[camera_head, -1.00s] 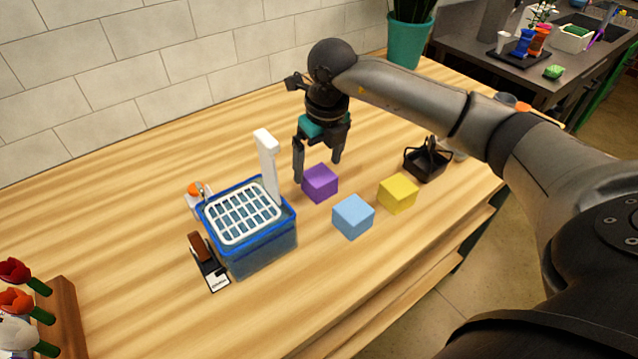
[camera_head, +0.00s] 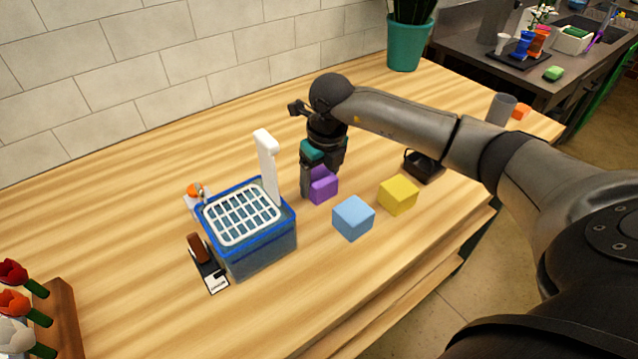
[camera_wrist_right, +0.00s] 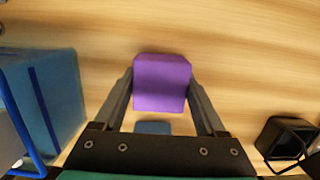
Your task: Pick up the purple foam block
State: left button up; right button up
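The purple foam block (camera_head: 323,188) rests on the wooden table, to the right of the blue basket's white handle. My right gripper (camera_head: 319,184) is lowered over it, one finger along its left side; the other finger is mostly hidden. In the right wrist view the purple block (camera_wrist_right: 161,84) sits between the two fingertips (camera_wrist_right: 160,80), which appear to press on both its sides. No gap shows there. My left gripper is not in view.
A light blue block (camera_head: 353,218) and a yellow block (camera_head: 398,194) stand to the right. The blue basket (camera_head: 262,249) is close on the left. A black caddy (camera_head: 423,168) lies beyond the yellow block. The table's back left is clear.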

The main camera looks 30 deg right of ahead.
jog(key=c, duration=0.8)
